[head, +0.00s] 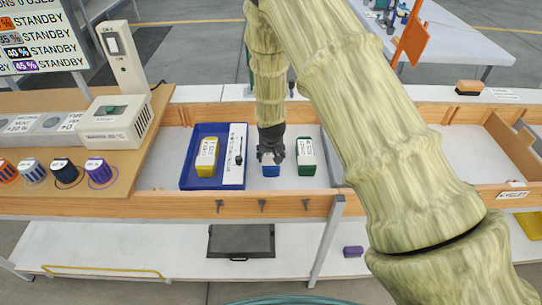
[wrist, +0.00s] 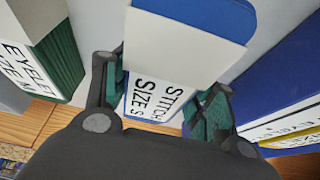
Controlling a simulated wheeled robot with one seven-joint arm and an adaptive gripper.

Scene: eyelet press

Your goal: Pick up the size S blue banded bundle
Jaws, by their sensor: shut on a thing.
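The blue banded bundle (head: 271,170) has a white band and stands in the wooden-edged tray on the bench. In the wrist view the bundle (wrist: 190,25) is blue with a white label reading "STITCH SIZE S". My gripper (head: 271,155) reaches down onto it from above and hides its upper part in the head view. In the wrist view the gripper's green-padded fingers (wrist: 163,95) are on either side of the bundle, shut on it. Whether the bundle touches the tray floor cannot be told.
A green bundle (head: 305,152) stands close to the right. A blue tray (head: 190,180) on the left holds a yellow bundle (head: 207,155) and a white labelled strip (head: 235,155). The wooden front edge (head: 180,204) runs before them. The tray floor further right is clear.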

